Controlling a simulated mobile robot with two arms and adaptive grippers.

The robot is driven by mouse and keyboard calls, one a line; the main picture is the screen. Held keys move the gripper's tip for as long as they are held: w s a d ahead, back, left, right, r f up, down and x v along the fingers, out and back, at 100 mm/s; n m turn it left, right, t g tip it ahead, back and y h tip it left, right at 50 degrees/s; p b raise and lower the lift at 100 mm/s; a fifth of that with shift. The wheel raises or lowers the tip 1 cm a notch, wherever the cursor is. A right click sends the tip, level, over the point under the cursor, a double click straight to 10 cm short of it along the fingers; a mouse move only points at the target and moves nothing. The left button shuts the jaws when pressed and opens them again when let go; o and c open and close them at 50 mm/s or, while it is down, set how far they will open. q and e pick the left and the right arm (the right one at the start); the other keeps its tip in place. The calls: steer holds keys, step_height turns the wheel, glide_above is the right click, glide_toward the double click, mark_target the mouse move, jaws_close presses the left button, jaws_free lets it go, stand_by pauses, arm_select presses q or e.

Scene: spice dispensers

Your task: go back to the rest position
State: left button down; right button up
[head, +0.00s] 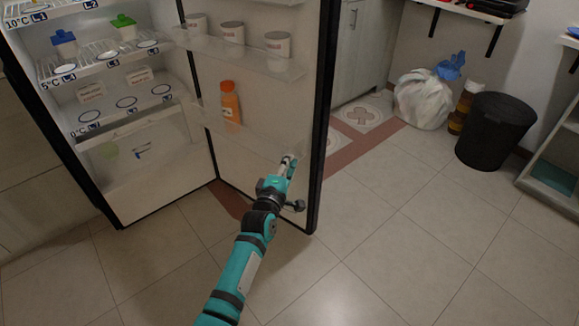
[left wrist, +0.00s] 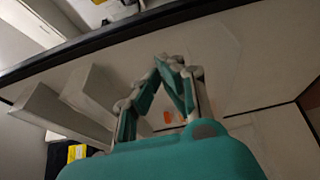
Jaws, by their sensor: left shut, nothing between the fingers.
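My left gripper (head: 288,163) is shut and empty, in front of the lower inner side of the open fridge door (head: 258,118). My teal left arm reaches up to it from the bottom of the head view. In the left wrist view the two fingers of the left gripper (left wrist: 172,66) meet at their tips with nothing between them. I cannot tell whether the gripper touches the door. My right gripper is not in view.
The open fridge (head: 150,170) stands at left. Its door holds an orange bottle (head: 230,102) and several white jars. A black bin (head: 495,130) and a white bag (head: 422,99) stand at the right. The tiled floor (head: 400,250) in front is clear.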

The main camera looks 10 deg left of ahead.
arm_select(q)
steer(key=shift+s+d+p, duration=0.3)
steer(key=shift+s+p, duration=0.15)
steer(key=shift+s, duration=0.4)
steer(key=shift+s+d+p, duration=0.3)
steer(key=shift+s+p, duration=0.15)
steer(key=shift+s, duration=0.35)
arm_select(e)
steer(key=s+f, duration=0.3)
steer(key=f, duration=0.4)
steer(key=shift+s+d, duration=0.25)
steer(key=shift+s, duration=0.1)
